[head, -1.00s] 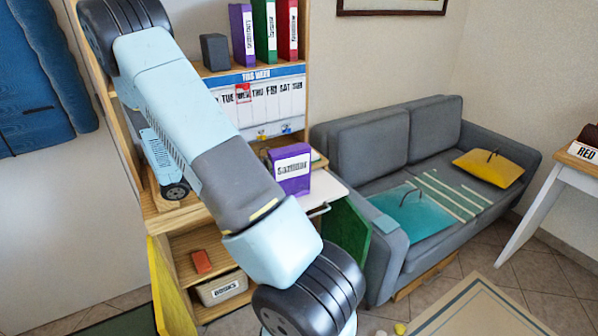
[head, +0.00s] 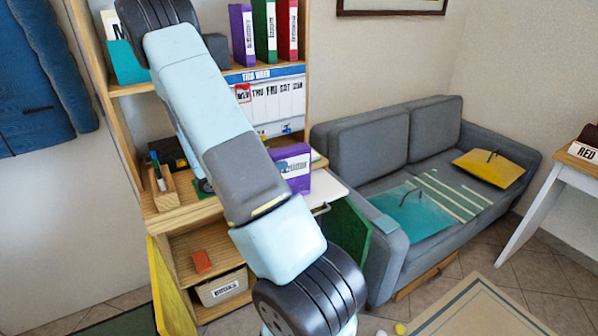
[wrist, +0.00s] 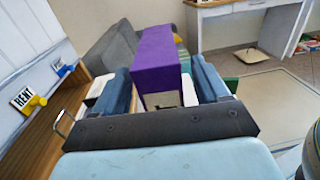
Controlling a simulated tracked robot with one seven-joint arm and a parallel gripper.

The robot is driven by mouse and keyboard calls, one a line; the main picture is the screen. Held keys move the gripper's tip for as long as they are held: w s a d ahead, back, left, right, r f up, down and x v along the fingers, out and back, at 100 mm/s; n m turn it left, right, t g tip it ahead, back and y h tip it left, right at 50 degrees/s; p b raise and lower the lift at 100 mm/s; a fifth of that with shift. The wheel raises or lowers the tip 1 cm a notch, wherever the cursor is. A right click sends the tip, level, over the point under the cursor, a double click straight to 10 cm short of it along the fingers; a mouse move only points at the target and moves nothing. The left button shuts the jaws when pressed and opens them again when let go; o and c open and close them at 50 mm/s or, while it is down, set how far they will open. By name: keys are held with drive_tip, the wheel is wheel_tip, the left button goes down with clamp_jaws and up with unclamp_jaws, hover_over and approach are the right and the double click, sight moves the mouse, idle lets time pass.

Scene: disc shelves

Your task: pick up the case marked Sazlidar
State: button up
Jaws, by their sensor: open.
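The purple case (head: 297,183) stands on the desk part of the shelf unit. Its white label is partly hidden by my arm in the head view; I cannot read it fully now. In the wrist view the purple case (wrist: 158,58) stands between the two blue fingers of my open gripper (wrist: 162,82), with a part of its pale label low on its near face. The right finger is close beside the case and a small gap shows at the left one; I cannot tell if either touches. In the head view my gripper is hidden behind my arm.
Purple (head: 243,35), green (head: 264,30) and red (head: 286,30) binders stand on the upper shelf. A week board (head: 277,105) hangs behind the desk. A pen holder (head: 163,188) stands at the desk's left. A grey sofa (head: 395,150) is at the right.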

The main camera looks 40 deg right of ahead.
sight(286, 157)
drive_tip(key=x, duration=0.4)
drive_tip(key=shift+s+r, duration=0.1)
drive_tip(key=shift+s, duration=0.15)
drive_tip(key=shift+c, duration=0.3)
clamp_jaws()
